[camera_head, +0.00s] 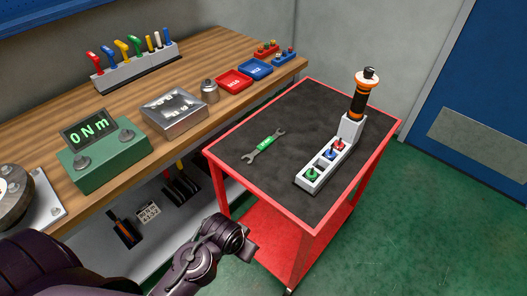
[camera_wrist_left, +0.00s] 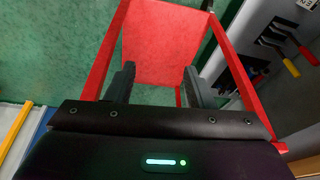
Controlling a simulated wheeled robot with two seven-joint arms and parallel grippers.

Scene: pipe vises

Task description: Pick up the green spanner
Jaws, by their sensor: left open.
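The green spanner (camera_head: 264,145) lies flat on the black mat top of the red cart (camera_head: 321,227), left of the middle. Its grey open ends show at both sides of a green middle band. My left arm comes in from the lower left of the head view, and its wrist is low in front of the cart's near left corner, apart from the spanner. In the left wrist view my left gripper (camera_wrist_left: 158,84) is open and empty, with its two dark fingers spread before the cart's red lower shelf. The spanner is not visible in the left wrist view. My right gripper is not in view.
On the cart a grey holder (camera_head: 328,165) carries green, blue and red pieces, with an orange-black tool (camera_head: 360,98) upright at its far end. The wooden workbench (camera_head: 160,155) stands left, bearing a green torque meter (camera_head: 105,155). Mat around the spanner is clear.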

